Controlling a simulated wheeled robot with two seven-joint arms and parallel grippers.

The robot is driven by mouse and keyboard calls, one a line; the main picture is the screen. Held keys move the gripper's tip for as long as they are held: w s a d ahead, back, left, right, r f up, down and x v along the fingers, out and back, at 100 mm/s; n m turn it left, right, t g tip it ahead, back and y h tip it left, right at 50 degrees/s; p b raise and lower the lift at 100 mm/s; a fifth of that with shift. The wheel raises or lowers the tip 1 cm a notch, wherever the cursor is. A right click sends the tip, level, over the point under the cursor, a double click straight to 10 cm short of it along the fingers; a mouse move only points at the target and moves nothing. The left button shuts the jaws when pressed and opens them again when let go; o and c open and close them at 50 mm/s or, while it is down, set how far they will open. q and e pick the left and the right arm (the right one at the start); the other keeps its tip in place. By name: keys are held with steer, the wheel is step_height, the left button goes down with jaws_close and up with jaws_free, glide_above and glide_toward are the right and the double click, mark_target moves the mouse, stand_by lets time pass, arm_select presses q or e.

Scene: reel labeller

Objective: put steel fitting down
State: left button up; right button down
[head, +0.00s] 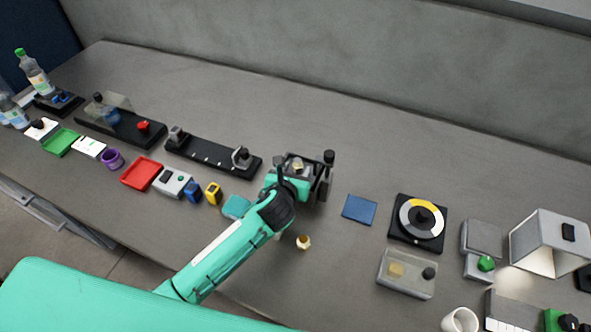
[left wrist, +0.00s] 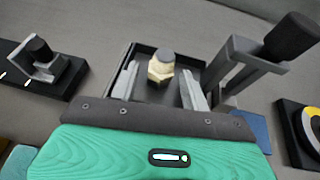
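The steel fitting (left wrist: 161,68) is a small pale brass-coloured hex piece with a grey rounded top. In the left wrist view it stands roughly upright between the fingers of my left gripper (left wrist: 160,88), with a visible gap on each side. It is over or in the dark shallow tray of a black device (left wrist: 240,68); its base contact is not clear. In the head view my left gripper (head: 296,176) reaches into this device (head: 322,178), and the fitting (head: 297,164) shows small there. My right gripper is not in view.
A small brass-coloured piece (head: 303,242) stands on the table near my left forearm. A blue mat (head: 359,209) and a round dial device (head: 420,222) lie to the right. A black rail fixture (head: 212,158) is to the left. The table behind is clear.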

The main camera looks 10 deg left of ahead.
arm_select(q)
steer(key=shift+r, duration=0.15)
steer(key=b+v, duration=0.1)
steer(key=v, duration=1.1)
steer(key=shift+b, duration=0.3)
steer(key=shift+s+d, duration=0.1)
